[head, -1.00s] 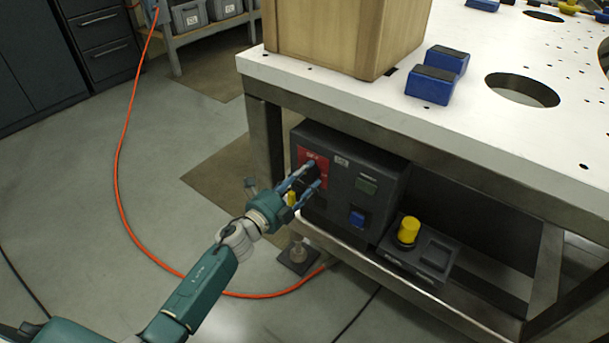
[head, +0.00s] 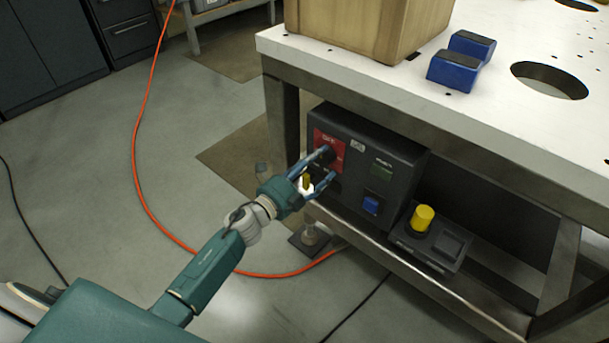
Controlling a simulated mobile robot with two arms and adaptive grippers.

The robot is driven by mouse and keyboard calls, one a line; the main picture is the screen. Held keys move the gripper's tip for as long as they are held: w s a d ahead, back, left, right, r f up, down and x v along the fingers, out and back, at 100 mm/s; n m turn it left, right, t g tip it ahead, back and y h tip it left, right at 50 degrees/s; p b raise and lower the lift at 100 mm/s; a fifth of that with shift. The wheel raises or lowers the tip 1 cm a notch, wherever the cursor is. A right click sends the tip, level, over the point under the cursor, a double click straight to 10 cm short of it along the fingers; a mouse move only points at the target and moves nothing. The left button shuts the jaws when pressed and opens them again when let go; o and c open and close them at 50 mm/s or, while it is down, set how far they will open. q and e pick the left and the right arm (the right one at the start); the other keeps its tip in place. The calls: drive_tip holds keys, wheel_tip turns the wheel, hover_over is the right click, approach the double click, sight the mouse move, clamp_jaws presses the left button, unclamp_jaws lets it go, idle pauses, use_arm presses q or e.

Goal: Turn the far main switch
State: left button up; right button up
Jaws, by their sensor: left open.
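The main switch is a dark knob (head: 324,155) on a red plate (head: 321,139) marked "OFF", at the left of the dark control box (head: 392,165) under the table. My left gripper (head: 331,166) is open in front of the red plate. Its upper finger reaches over the plate near the knob, and its lower finger is below and to the right. The fingers hide part of the switch, and I cannot tell whether they touch it. A small yellow piece (head: 307,181) shows between the fingers near the palm; I cannot tell what it belongs to. My right gripper is out of view.
The white tabletop (head: 480,125) overhangs the control box. A table leg (head: 283,130) stands just left of it. An orange cable (head: 137,170) crosses the floor.

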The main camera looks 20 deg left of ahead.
use_arm(q)
drive_tip(key=v, duration=1)
drive_tip(key=shift+s, duration=0.25)
